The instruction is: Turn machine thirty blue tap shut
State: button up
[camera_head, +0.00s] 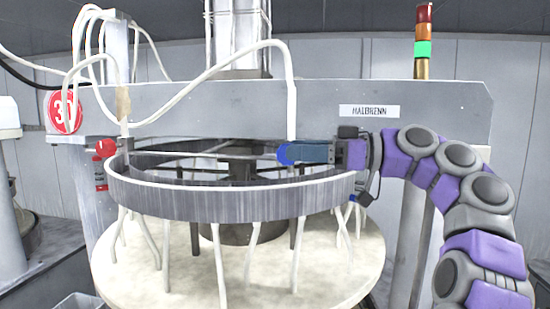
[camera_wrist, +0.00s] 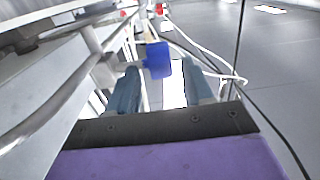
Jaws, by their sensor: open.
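The blue tap (camera_head: 286,154) sits beneath the white hose, above the grey ring on the machine. In the wrist view the blue tap handle (camera_wrist: 157,60) is just ahead of my fingertips, near the middle. My gripper (camera_head: 305,153) reaches in from the right and its tips are at the tap in the head view. In the wrist view my gripper (camera_wrist: 160,80) has its two fingers apart, with a gap between them. I cannot tell whether a finger touches the handle. A round red sign (camera_head: 64,111) on the machine's left reads "3" with a partly hidden second digit.
A red tap (camera_head: 105,148) is at the left of the ring. The grey ring (camera_head: 235,199) stands over a pale round platen (camera_head: 190,270). A white hose (camera_head: 292,100) drops close to the blue tap. A grey beam (camera_head: 390,98) labelled "HALBRENN" runs behind my arm.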

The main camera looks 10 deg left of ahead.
jog(key=shift+s+a, duration=0.1)
jog(key=shift+a, duration=2.4)
jog(key=shift+c, duration=0.2)
grip_shut()
